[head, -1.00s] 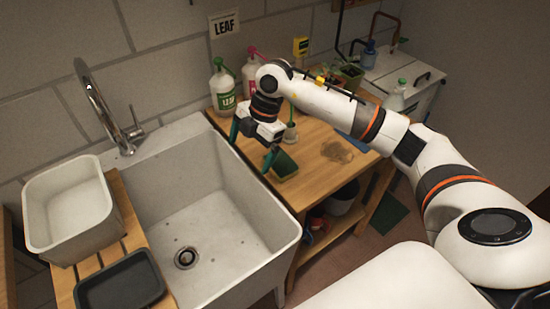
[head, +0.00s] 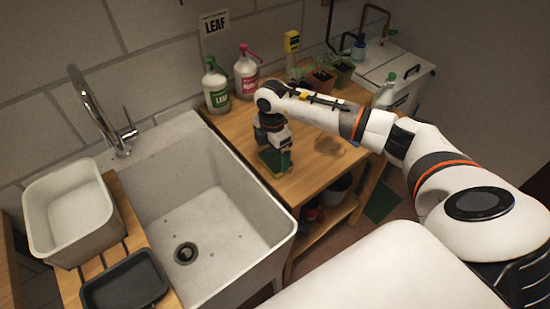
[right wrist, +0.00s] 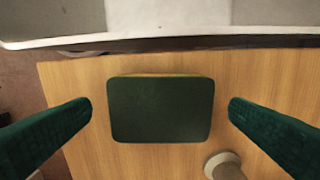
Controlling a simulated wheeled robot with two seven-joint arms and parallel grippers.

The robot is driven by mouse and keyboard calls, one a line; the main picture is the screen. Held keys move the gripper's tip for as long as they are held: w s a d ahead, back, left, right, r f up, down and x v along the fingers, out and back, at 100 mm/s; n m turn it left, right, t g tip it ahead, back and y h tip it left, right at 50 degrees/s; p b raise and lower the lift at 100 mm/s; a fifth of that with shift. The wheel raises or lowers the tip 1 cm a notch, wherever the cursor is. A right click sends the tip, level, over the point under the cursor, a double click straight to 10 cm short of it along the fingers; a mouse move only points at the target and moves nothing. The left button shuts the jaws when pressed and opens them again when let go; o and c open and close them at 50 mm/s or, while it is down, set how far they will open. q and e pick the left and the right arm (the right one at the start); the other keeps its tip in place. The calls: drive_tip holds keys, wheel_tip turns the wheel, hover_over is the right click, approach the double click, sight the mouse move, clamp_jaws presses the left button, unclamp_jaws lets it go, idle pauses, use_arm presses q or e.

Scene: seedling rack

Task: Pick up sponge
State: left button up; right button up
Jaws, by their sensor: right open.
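The sponge (right wrist: 161,110) lies flat on the wooden bench, dark green on top with a thin yellow layer showing at its far edge. In the head view the sponge (head: 279,168) is partly hidden under my right gripper (head: 273,157). In the right wrist view my right gripper (right wrist: 160,104) is open, with one green finger on each side of the sponge and a gap left and right. The fingers hold nothing. My left gripper is in neither view.
The sink (head: 225,215) lies left of the wooden bench (head: 312,180). Spray bottles (head: 217,90) and potted plants (head: 320,78) stand at the bench's back. A round pale object (right wrist: 224,165) is close to the right finger.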

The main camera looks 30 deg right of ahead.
sight(272, 160)
drive_tip(key=shift+f, duration=1.3)
drive_tip(key=c, duration=0.8)
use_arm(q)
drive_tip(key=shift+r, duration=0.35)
use_arm(e)
drive_tip(key=shift+r, duration=0.15)
use_arm(q)
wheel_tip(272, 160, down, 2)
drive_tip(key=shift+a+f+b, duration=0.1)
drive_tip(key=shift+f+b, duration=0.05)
drive_tip(key=shift+b, duration=0.95)
use_arm(e)
wheel_tip(272, 160, up, 10)
drive_tip(key=shift+o, duration=0.9)
drive_tip(key=shift+c, duration=0.5)
